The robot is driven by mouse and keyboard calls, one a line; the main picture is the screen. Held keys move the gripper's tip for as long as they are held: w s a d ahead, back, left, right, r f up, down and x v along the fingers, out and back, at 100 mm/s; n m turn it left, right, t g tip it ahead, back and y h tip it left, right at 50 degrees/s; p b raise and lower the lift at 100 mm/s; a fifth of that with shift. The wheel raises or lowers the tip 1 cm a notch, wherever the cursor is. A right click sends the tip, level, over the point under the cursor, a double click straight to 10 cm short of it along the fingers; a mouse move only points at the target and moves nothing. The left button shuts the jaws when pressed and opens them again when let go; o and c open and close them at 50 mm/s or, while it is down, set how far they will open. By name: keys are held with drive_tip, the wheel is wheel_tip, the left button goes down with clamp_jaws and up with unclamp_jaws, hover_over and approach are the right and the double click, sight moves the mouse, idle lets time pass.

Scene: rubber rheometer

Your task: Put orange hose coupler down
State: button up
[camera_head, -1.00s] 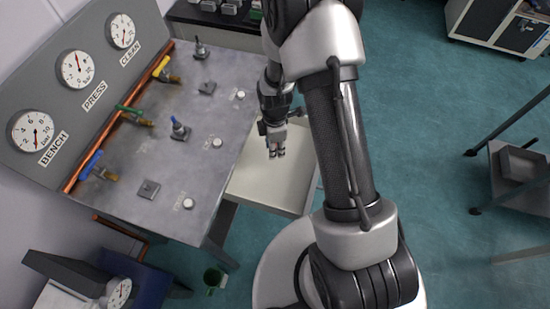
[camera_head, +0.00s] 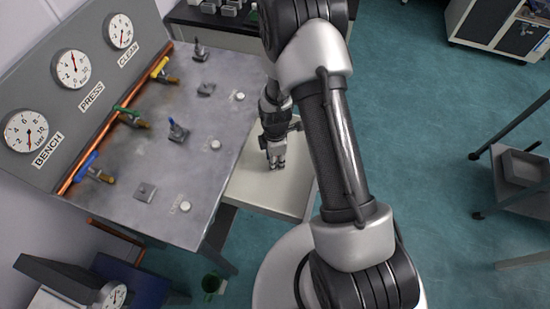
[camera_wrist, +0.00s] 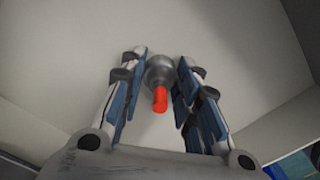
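In the head view my gripper (camera_head: 276,163) points down over the pale cream tray (camera_head: 262,193) beside the bench. The coupler cannot be made out there. The tray's plain floor and raised walls fill most of the wrist view. Whether the coupler touches the floor cannot be told.
The grey bench (camera_head: 182,207) left of the tray carries a blue-topped fitting (camera_head: 178,130), square plates and round white buttons. Valves with yellow, green and blue handles line a copper pipe below several gauges. The visible tray floor around my gripper is clear.

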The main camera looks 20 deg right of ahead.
drive_tip(key=o, duration=0.3)
drive_tip(key=s+r+m+t+p, duration=0.1)
drive_tip(key=s+r+m+p, duration=0.2)
drive_tip(key=r, duration=1.4)
drive_tip(key=s+r+m+t+p, duration=0.1)
drive_tip(key=s+r+m+p, duration=0.3)
drive_tip(key=r, duration=1.2)
drive_tip(key=s+r+m+t, duration=0.1)
drive_tip(key=s+r+m, duration=0.2)
drive_tip(key=s, duration=0.1)
drive_tip(key=s+a+r+m+b, duration=0.1)
drive_tip(key=s+r+m, duration=0.2)
drive_tip(key=s, duration=0.2)
drive_tip(key=s+r+m+t+b, duration=0.1)
drive_tip(key=s+r+m, duration=0.3)
drive_tip(key=shift+s+a+t, duration=0.15)
drive_tip(key=shift+a+t, duration=0.1)
drive_tip(key=shift+t, duration=0.05)
